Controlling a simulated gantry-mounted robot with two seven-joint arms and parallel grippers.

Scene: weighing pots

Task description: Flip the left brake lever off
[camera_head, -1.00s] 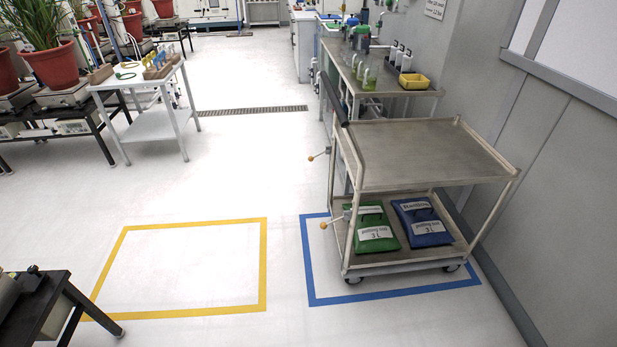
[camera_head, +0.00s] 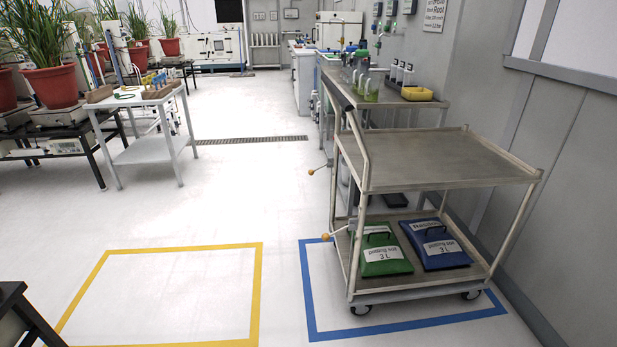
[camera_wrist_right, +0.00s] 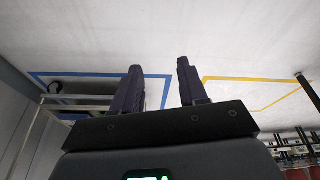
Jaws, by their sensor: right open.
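The metal cart (camera_head: 440,160) stands upright inside the blue floor outline. Two thin levers with orange-yellow knobs stick out on its left side. The upper, farther lever (camera_head: 311,172) points left, and the lower, nearer lever (camera_head: 325,237) sits near the lower shelf. I cannot tell which is the left brake lever, nor its brake state. My right gripper (camera_wrist_right: 159,66) shows in the right wrist view, open and empty, with floor beyond it. It does not touch the cart. My left gripper is not in view.
A green bag (camera_head: 383,252) and a blue bag (camera_head: 437,246) lie on the cart's lower shelf. A yellow floor outline (camera_head: 255,290) surrounds bare floor to the left. A wall (camera_head: 560,200) runs along the right. A white table (camera_head: 150,150) stands at the left.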

